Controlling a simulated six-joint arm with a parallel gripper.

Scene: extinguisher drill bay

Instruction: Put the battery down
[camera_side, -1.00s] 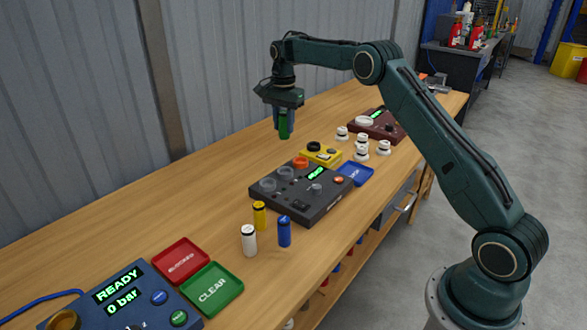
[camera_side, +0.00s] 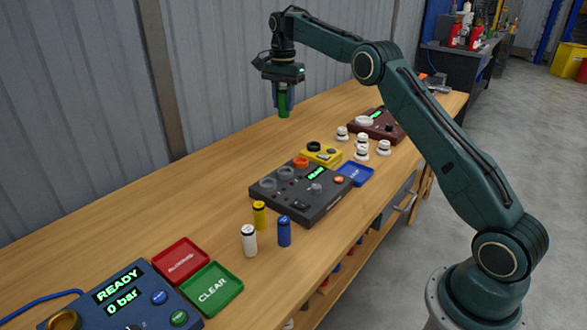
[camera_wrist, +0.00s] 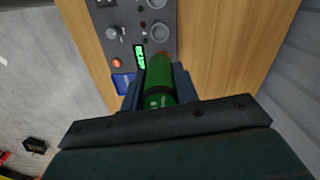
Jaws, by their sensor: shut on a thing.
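A green battery (camera_side: 284,102) hangs upright in my gripper (camera_side: 283,90), high above the wooden table toward the back left. My gripper is shut on it, and the wrist view shows the green battery (camera_wrist: 159,82) between the two jaws. Yellow (camera_side: 260,215), white (camera_side: 249,241) and blue (camera_side: 284,231) batteries stand upright on the table in front of the dark tester box (camera_side: 300,196). The tester has round sockets and a lit green display.
A small blue tray (camera_side: 355,174), a yellow device (camera_side: 321,155), white knobs (camera_side: 362,147) and a maroon box (camera_side: 377,126) stand farther back. The table's left side is clear.

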